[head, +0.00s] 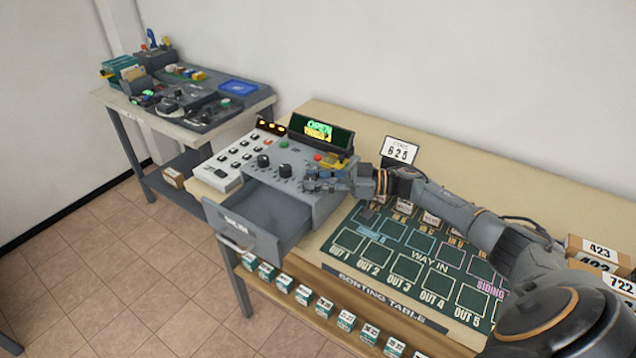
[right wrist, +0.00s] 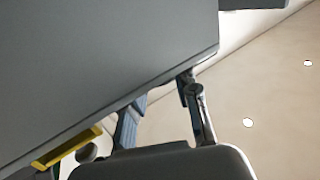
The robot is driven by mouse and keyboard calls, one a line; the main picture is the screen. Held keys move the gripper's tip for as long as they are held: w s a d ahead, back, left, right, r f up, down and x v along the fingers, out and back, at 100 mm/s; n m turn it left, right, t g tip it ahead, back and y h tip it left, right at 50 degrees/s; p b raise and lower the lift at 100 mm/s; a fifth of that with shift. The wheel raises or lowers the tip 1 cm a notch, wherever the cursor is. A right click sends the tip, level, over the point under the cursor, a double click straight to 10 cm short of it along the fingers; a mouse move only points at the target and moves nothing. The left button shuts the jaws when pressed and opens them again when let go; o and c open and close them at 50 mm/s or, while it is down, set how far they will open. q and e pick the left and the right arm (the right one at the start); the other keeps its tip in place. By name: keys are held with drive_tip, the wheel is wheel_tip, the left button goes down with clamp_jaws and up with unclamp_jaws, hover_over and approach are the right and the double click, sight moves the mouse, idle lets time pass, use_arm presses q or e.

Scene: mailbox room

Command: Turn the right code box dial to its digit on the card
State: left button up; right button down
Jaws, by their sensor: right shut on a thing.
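The grey code box (head: 325,200) sits on the sorting table with its drawer (head: 262,222) pulled open. Two black dials show on its top, the left dial (head: 263,160) and the middle dial (head: 285,170). The right dial is hidden behind my right gripper (head: 312,181), which is shut on it at the box's top. In the right wrist view, the box's grey side (right wrist: 110,60) covers the upper left and hides what the fingers hold. My left gripper is out of view.
A lit display (head: 320,131) stands at the back of the box, beside a keypad panel (head: 240,155). My right arm reaches across the green sorting mat (head: 403,262). Numbered boxes (head: 600,250) lie at the right. A side table (head: 150,112) stands at the left.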

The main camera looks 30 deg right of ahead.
drive_tip(key=c, duration=1)
unclamp_jaws()
drive_tip(key=shift+w+a, duration=0.1)
wheel_tip(320, 180, up, 10)
drive_tip(key=shift+f, duration=0.1)
